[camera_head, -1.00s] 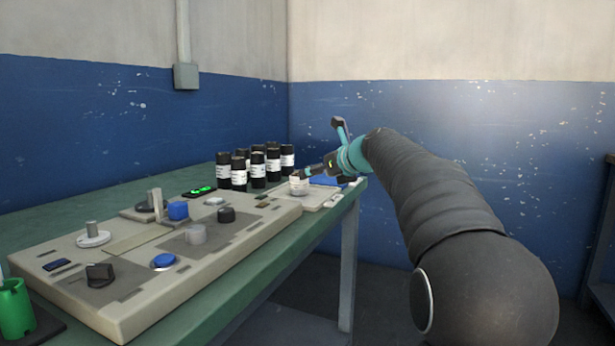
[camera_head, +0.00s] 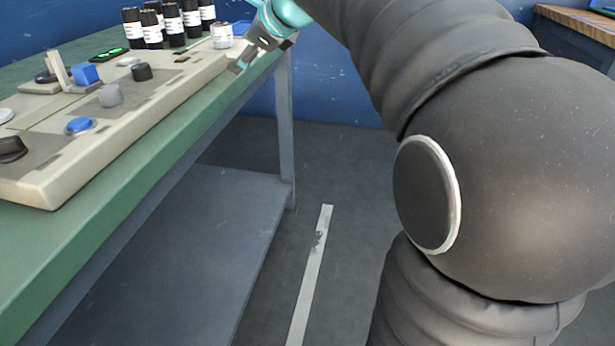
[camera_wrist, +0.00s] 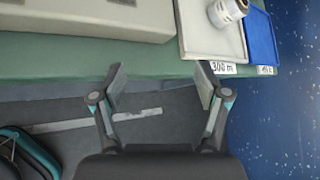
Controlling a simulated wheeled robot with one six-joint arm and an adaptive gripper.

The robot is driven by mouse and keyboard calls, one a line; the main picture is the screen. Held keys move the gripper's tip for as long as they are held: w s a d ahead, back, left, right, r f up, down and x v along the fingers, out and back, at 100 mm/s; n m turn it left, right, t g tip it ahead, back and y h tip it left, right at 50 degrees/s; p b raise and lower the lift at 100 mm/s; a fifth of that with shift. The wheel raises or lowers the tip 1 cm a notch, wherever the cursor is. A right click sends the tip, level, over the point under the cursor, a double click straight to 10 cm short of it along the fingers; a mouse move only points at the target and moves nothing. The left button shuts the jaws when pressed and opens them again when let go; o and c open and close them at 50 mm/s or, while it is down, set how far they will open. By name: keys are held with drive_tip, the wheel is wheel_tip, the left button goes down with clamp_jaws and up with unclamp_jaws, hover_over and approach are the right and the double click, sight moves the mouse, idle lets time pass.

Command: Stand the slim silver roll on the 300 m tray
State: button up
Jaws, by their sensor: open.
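The silver roll (camera_head: 222,36), with a white label, stands upright at the far right end of the green bench. In the wrist view the roll (camera_wrist: 226,12) is on the pale tray (camera_wrist: 200,38) whose front label reads "300 m". My gripper (camera_head: 262,54) is open at the bench's right edge, just right of the roll and apart from it. In the wrist view my gripper (camera_wrist: 160,80) has nothing between its spread fingers, which hang over the floor in front of the bench edge.
A blue tray (camera_wrist: 262,36) lies right of the pale tray. Several black rolls with white labels (camera_head: 172,24) stand behind the machine panel (camera_head: 150,105), which bears knobs and buttons. The green bench edge (camera_head: 130,210) runs along the front, with open floor (camera_head: 340,170) beyond it.

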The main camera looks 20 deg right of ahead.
drive_tip(key=s+f+n+g+h, duration=0.2)
drive_tip(key=s+f+n, duration=0.9)
drive_tip(key=s, duration=0.5)
drive_tip(key=s+f+n+g+h, duration=0.2)
drive_tip(key=s+f+n, duration=1)
drive_tip(key=s, duration=0.4)
drive_tip(key=shift+a+g+h, duration=0.3)
